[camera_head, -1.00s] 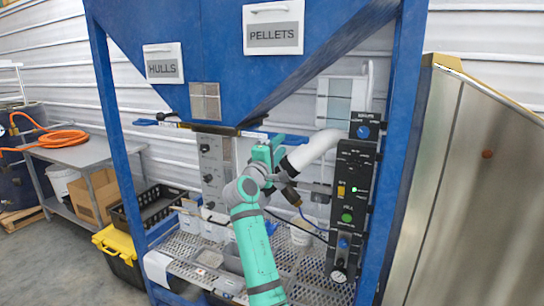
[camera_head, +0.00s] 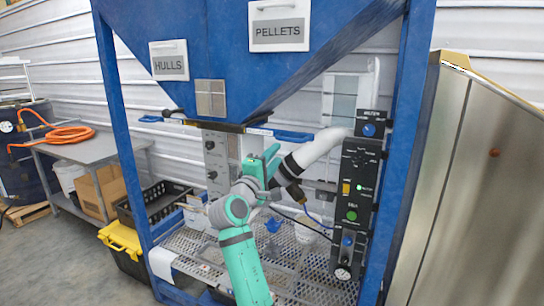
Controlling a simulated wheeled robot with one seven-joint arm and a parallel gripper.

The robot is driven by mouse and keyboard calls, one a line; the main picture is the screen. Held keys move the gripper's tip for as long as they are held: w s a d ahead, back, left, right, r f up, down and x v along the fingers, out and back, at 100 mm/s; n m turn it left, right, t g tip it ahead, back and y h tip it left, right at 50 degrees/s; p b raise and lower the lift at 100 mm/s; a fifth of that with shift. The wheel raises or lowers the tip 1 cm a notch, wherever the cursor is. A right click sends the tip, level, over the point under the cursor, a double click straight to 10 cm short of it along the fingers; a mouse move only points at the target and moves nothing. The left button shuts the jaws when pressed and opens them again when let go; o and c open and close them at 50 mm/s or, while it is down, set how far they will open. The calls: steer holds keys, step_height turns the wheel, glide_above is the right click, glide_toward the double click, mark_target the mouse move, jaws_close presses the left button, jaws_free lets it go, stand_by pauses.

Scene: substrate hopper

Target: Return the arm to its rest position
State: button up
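My arm (camera_head: 243,262) rises from the bottom centre into the blue hopper frame, with its teal and grey links in front of the mesh shelf. My gripper is at the far end, around the dark wrist part by the white pipe, and its fingers are hidden or too small to make out. The blue hopper (camera_head: 222,75) stands above, with labels HULLS (camera_head: 169,62) and PELLETS (camera_head: 278,27). The black control panel (camera_head: 355,195) is to the right of the arm, with a green button and a small green light.
A mesh shelf (camera_head: 305,265) spans the frame under my arm, with a white cup (camera_head: 305,230) on it. Blue posts (camera_head: 402,150) bound the frame. A steel cabinet (camera_head: 480,190) stands right. A black crate (camera_head: 160,203), yellow-lidded bin (camera_head: 120,238) and grey table (camera_head: 90,150) are left.

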steer(key=s+a+f+m+y, duration=0.15)
steer(key=s+f, duration=0.25)
steer(key=f, duration=0.8)
steer(key=s+a+f+y, duration=0.3)
steer(key=s+f, duration=0.1)
steer(key=f, duration=0.8)
steer(key=s+a+f+y, duration=0.2)
steer(key=s+f, duration=0.2)
steer(key=f, duration=0.8)
steer(key=s+a+f+m+g+y, duration=0.1)
steer(key=s+f+m+y, duration=0.1)
steer(key=s+f, duration=0.8)
steer(key=s+f+m+g, duration=0.1)
steer(key=s+f+m, duration=0.15)
steer(key=s, duration=0.95)
steer(key=s+f+m, duration=0.2)
steer(key=s+f, duration=0.2)
steer(key=s, duration=0.9)
steer(key=s+d+r+m, duration=0.2)
steer(key=s+r, duration=0.1)
steer(key=s, duration=0.6)
steer(key=s+d+r+m, duration=0.2)
steer(key=s+r, duration=0.2)
steer(key=s, duration=0.6)
steer(key=shift+s+m+g+y, duration=0.15)
steer(key=shift+m+g+y, duration=0.15)
steer(key=shift+y, duration=0.05)
